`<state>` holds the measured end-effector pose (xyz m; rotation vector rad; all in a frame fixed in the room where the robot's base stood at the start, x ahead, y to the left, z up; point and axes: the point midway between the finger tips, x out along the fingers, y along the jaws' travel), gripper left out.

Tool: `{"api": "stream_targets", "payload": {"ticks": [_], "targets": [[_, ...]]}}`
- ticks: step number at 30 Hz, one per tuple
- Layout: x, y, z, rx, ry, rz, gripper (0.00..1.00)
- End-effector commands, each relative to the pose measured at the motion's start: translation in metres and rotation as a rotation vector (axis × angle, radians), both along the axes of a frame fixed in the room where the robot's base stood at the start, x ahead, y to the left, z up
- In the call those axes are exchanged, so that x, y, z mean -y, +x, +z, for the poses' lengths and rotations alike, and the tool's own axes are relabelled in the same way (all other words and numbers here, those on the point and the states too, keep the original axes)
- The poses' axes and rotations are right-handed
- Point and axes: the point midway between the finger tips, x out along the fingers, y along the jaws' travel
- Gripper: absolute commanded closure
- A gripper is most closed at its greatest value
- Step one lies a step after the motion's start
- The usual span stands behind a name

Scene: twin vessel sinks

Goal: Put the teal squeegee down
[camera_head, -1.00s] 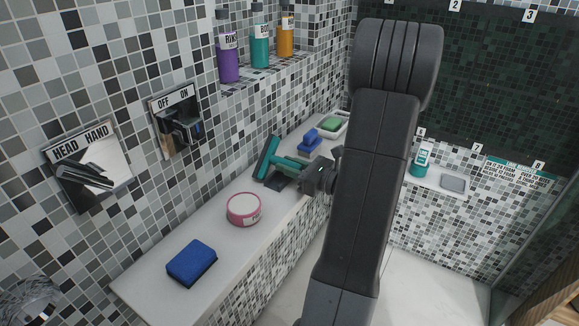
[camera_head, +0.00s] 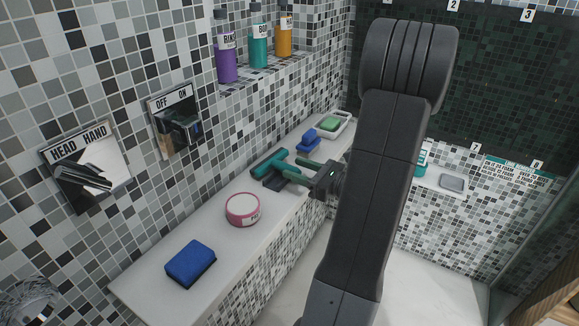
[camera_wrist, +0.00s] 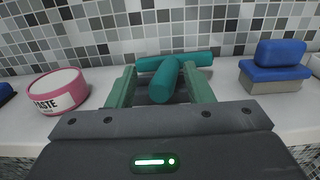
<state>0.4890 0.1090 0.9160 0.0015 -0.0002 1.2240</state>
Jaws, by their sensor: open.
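The teal squeegee (camera_head: 268,162) lies on the white ledge (camera_head: 151,284), its head toward the tiled wall and its handle toward me. My gripper (camera_head: 297,172) is open, with its green fingers on either side of the handle. In the wrist view the squeegee (camera_wrist: 174,61) shows its head lying crosswise and its round handle end between the two spread fingers of my gripper (camera_wrist: 164,88). A dark pad (camera_head: 277,182) lies at the squeegee, partly hidden by the fingers.
A pink paste tub (camera_head: 243,209) and a blue sponge (camera_head: 191,263) stand nearer on the ledge. A blue brush-like block (camera_head: 308,140) and a green soap in a white dish (camera_head: 330,123) are beyond. Bottles (camera_head: 227,50) stand on a shelf above.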

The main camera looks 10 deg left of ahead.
Motion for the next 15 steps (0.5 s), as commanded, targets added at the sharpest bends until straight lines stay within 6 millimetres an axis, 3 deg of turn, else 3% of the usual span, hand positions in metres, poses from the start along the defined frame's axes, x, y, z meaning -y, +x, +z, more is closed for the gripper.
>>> {"api": "stream_targets", "payload": {"ticks": [6, 15], "targets": [[0.044, -0.015, 0.000, 0.000, 0.000, -0.005, 0.53], [0.078, -0.028, 0.000, 0.001, 0.000, -0.002, 0.53]]}}
